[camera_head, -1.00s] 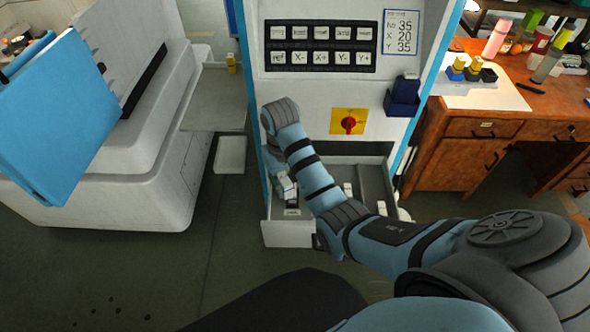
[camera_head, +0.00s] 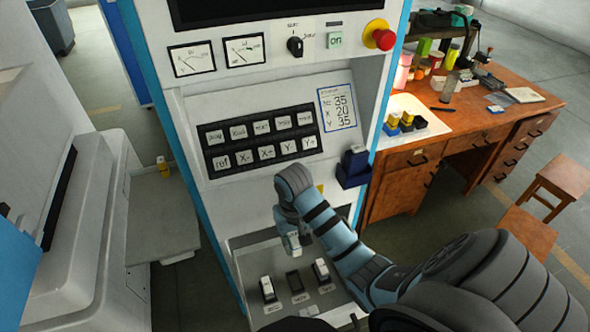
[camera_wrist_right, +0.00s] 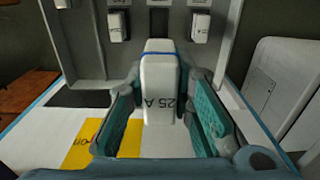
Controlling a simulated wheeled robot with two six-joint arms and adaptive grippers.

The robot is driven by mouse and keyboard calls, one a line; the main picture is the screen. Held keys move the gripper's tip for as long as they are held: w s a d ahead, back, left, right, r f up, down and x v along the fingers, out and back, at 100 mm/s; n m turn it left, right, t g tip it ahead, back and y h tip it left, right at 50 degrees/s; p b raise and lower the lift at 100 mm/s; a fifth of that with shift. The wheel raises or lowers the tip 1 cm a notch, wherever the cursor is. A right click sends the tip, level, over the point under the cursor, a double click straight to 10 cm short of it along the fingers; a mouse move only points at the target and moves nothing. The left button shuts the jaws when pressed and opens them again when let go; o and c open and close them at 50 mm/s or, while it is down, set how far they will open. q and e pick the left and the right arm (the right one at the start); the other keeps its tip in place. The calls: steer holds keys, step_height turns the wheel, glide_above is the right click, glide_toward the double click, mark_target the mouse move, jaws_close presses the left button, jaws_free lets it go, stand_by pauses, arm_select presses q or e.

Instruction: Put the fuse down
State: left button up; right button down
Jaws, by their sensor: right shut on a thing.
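My right gripper (camera_wrist_right: 160,112) is shut on a white fuse (camera_wrist_right: 158,85) marked 25 A with a blue band, seen close up in the right wrist view. In the head view the right gripper (camera_head: 292,240) hangs at the cabinet front, above the back of an open grey tray (camera_head: 245,262). In the tray stand a left white fuse (camera_head: 267,288) and a right white fuse (camera_head: 321,270), with a dark empty-looking slot (camera_head: 294,281) between them. The held fuse is hard to make out in the head view. My left gripper is out of view.
The cabinet has a button panel (camera_head: 262,140), a red stop knob (camera_head: 384,39) and a dark blue holder (camera_head: 353,167) on its front. A wooden desk (camera_head: 475,130) with bottles stands right. A grey shelf (camera_head: 160,220) juts out at left.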

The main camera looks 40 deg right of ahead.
mark_target(297, 253)
steer(key=f+b, duration=0.1)
steer(key=f, duration=0.1)
steer(key=s+f+b, duration=0.1)
steer(key=f, duration=0.2)
steer(key=shift+s, duration=0.15)
steer(key=f+b, duration=0.1)
steer(key=f, duration=0.4)
steer(key=f+b, duration=0.2)
steer(key=f, duration=0.3)
steer(key=f+b, duration=0.1)
steer(key=f, duration=0.4)
steer(key=shift+w+b, duration=0.35)
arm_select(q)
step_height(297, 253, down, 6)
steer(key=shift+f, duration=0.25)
arm_select(e)
steer(key=shift+w, duration=0.1)
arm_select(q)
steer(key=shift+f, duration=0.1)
arm_select(e)
steer(key=shift+f, duration=0.2)
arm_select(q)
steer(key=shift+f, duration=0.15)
arm_select(e)
steer(key=shift+f, duration=0.35)
